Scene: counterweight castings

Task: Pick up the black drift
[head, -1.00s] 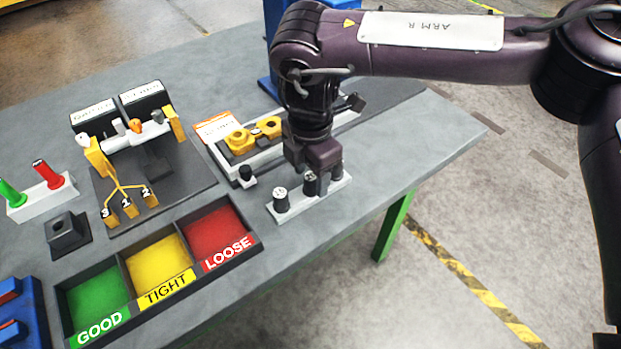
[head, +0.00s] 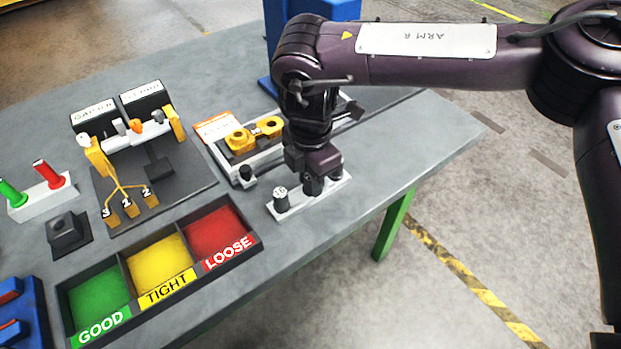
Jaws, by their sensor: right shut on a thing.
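My right gripper (head: 316,175) points down over a white rack (head: 297,205) near the right front of the grey bench. It is shut on a dark upright cylinder, which I take to be the black drift (head: 313,187). The drift's foot is still at the rack; its upper part is hidden by the jaws. Another black cylinder with a pale marked top (head: 281,200) stands at the rack's left end. A dark piece at the rack's right end is mostly covered by the gripper. My left gripper is not in view.
A bin with green, yellow and red compartments (head: 260,243) lies front left. A stand with red and green handles (head: 43,199) is farther left. The bench's right end is clear.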

